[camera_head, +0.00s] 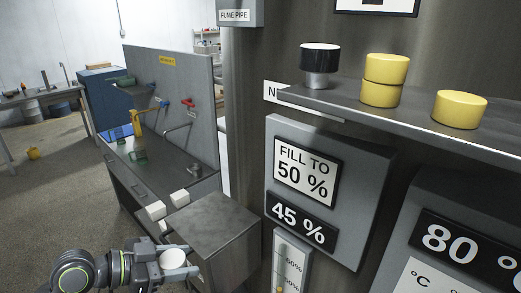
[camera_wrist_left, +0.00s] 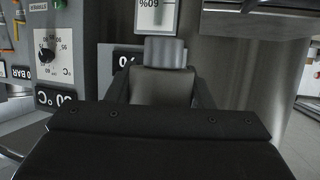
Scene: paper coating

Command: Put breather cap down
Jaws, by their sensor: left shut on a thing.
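My left gripper (camera_head: 174,259) is low in the head view and is shut on a pale round piece, which I take to be the breather cap (camera_head: 173,258). Its round white face points up between the fingers. In the left wrist view a grey, cylinder-like piece (camera_wrist_left: 165,50) shows beyond the dark gripper body, between the two fingers. The cap is held beside the grey box (camera_head: 214,238), at its left; I cannot tell whether it touches it. My right gripper is not in view.
A metal shelf (camera_head: 420,127) at the right carries a black-topped silver piece (camera_head: 320,58) and yellow cylinders (camera_head: 460,109). Pale blocks (camera_head: 180,198) sit by the box's back edge. A panel (camera_head: 325,190) reads "FILL TO 50 %". A workbench (camera_head: 150,160) stands behind.

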